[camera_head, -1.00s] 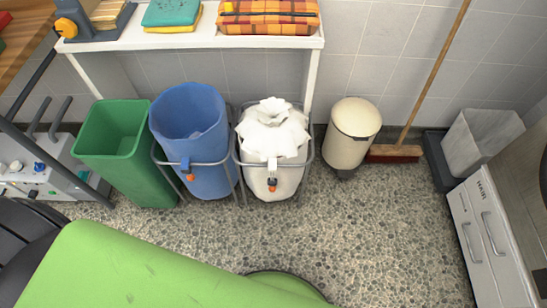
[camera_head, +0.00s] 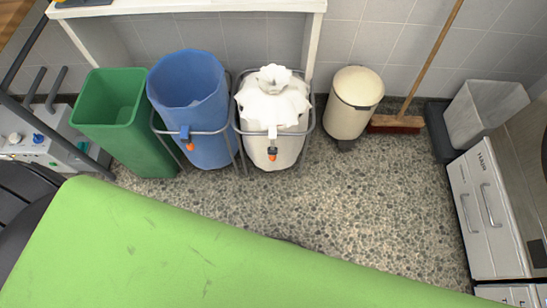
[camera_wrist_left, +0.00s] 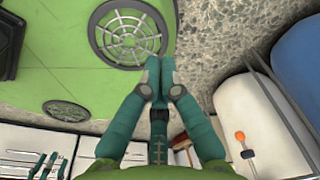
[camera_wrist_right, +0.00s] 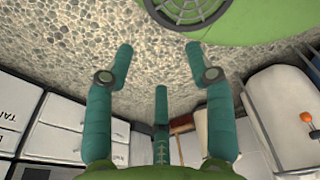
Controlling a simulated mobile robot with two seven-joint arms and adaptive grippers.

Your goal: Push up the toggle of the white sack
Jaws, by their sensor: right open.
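The white sack (camera_head: 272,108) stands upright in a grey wire frame, its top gathered into a ruffle. Its toggle (camera_head: 272,150), dark with an orange end, hangs at the sack's front. In the left wrist view the sack (camera_wrist_left: 258,100) is at the right, with the orange toggle end (camera_wrist_left: 240,136) low on it. In the right wrist view the toggle (camera_wrist_right: 307,117) shows at the right edge. My left gripper (camera_wrist_left: 154,72) is shut, empty and apart from the sack. My right gripper (camera_wrist_right: 158,52) is open, empty and apart from it. Neither gripper shows in the head view.
A blue sack (camera_head: 190,105) in a similar frame, with its own orange-ended toggle, and a green bin (camera_head: 115,120) stand left of the white sack. A cream pedal bin (camera_head: 350,108) and a broom (camera_head: 397,123) are to its right. The speckled floor (camera_head: 370,205) before them is clear.

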